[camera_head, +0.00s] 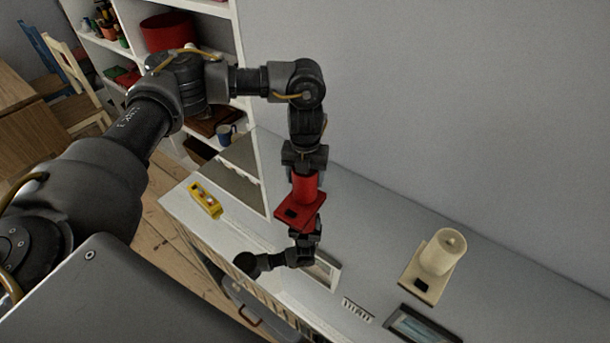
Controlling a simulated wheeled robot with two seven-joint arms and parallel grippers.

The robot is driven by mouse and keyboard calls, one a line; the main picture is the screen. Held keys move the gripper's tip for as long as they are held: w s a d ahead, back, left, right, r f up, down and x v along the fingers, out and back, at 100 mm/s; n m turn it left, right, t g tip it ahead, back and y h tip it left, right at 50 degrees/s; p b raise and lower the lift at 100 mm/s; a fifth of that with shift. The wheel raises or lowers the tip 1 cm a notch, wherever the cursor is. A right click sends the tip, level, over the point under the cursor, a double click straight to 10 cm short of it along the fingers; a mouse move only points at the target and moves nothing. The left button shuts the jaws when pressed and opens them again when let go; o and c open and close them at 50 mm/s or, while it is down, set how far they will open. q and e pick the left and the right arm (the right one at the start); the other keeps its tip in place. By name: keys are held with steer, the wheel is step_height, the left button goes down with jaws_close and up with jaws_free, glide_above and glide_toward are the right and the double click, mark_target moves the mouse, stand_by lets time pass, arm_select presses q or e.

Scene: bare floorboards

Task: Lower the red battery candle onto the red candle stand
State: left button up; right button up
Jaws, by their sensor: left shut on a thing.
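My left gripper (305,163) points down and is shut on the upper part of the red battery candle (304,187). The candle is upright. The red candle stand (315,216) is a flat square plate with a dark square on it, directly below the candle in the picture. The candle's lower end meets the stand in this view; I cannot tell whether it rests on it or is slightly above. Dark jointed parts, apparently my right gripper (306,236), are just below the stand's near edge; their fingers are not clear.
A cream candle (442,251) stands on a cream stand (413,284) to the right on the pale counter (345,218). A yellow item (205,199) lies at left, dark-framed item (420,325) at front right. White shelves (222,75) rise behind left.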

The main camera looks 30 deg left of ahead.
arm_select(q)
steer(key=shift+f+b, duration=0.3)
steer(key=shift+f, duration=0.2)
steer(key=o, duration=1.2)
steer(key=shift+c, duration=0.2)
step_height(320, 180, up, 11)
steer(key=shift+f, duration=0.1)
